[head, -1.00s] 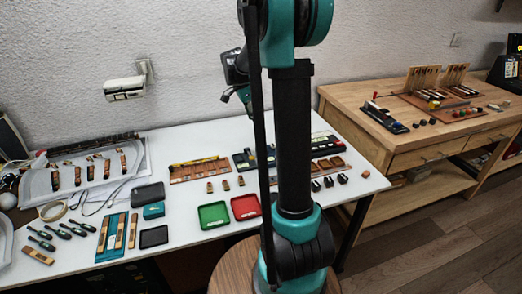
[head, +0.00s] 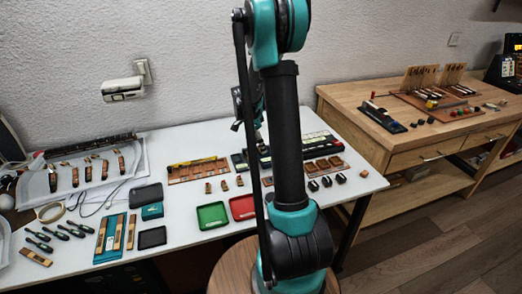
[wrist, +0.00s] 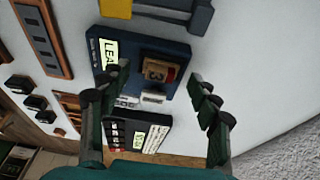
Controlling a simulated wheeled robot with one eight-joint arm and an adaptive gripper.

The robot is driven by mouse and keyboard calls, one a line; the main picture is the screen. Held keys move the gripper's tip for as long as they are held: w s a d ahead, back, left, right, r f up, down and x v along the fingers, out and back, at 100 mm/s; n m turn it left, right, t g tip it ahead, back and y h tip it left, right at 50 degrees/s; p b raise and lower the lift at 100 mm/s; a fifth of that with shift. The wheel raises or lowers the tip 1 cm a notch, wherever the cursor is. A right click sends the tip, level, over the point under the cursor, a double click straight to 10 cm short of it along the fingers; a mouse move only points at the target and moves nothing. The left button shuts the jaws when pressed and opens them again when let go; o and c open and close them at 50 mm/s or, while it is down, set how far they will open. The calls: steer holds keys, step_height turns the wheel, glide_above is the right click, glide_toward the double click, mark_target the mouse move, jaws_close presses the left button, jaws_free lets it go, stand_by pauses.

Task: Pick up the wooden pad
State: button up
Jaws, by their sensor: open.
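In the wrist view, a small wooden block (wrist: 157,68) with a dark mark and a red edge sits on a dark blue labelled tray (wrist: 183,52). It looks like the wooden pad, though other small wooden pieces are in the room. My gripper (wrist: 157,82) is open, with one finger on each side of the block in the picture. The fingers appear apart from it; the height gap is hard to judge. In the head view, my gripper (head: 238,122) is partly hidden behind my arm, over the back of the white table (head: 180,147).
A second dark case (wrist: 122,137) with white labels lies beside the tray in the wrist view. A green tray (head: 212,215) and a red tray (head: 243,207) stand near the table's front. A wooden workbench (head: 350,95) is at right. The wall is close behind the table.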

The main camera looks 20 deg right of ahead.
steer(key=shift+f, duration=0.15)
steer(key=c, duration=1)
